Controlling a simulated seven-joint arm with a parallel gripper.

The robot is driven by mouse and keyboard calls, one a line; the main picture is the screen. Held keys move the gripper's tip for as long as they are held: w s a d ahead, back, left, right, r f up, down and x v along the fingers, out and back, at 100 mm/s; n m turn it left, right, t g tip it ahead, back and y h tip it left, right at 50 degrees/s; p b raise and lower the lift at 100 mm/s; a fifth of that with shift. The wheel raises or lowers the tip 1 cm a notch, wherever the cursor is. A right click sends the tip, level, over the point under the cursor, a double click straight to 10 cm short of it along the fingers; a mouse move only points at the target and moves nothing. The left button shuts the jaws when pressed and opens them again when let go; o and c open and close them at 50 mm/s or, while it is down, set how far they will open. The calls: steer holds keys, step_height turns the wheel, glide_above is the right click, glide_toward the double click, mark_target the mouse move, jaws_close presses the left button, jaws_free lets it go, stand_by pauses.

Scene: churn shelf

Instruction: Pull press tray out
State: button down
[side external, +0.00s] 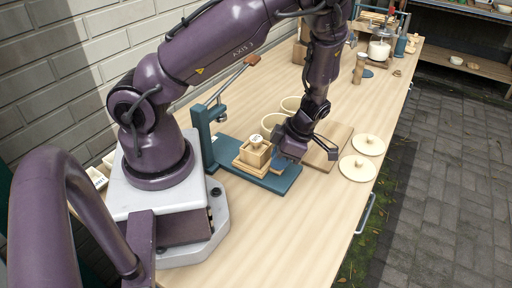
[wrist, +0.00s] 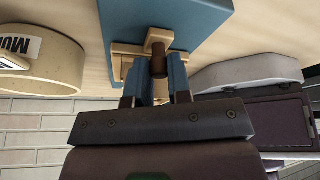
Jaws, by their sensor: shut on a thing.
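The press has a teal base (side external: 285,181), an upright teal post and a lever with a wooden handle (side external: 251,60). On the base sits the light wooden press tray (side external: 242,167) with a small square wooden box (side external: 256,156) on it, topped by a round white piece. My gripper (side external: 277,158) is low at the right side of the tray. In the wrist view my gripper (wrist: 159,66) is shut on the tray's dark brown handle knob (wrist: 159,58), with pale wood (wrist: 159,36) just beyond it. The gripper hides part of the tray.
Two round wooden lids (side external: 368,145) and a brown board (side external: 329,146) lie to the right. The table front by the press is clear.

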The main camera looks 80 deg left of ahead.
steer(key=shift+w+d, duration=1)
steer(key=shift+w, duration=0.1)
steer(key=c, duration=1.3)
jaws_free()
steer(key=shift+c, duration=0.2)
steer(key=shift+s, duration=0.1)
steer(key=v, duration=1.3)
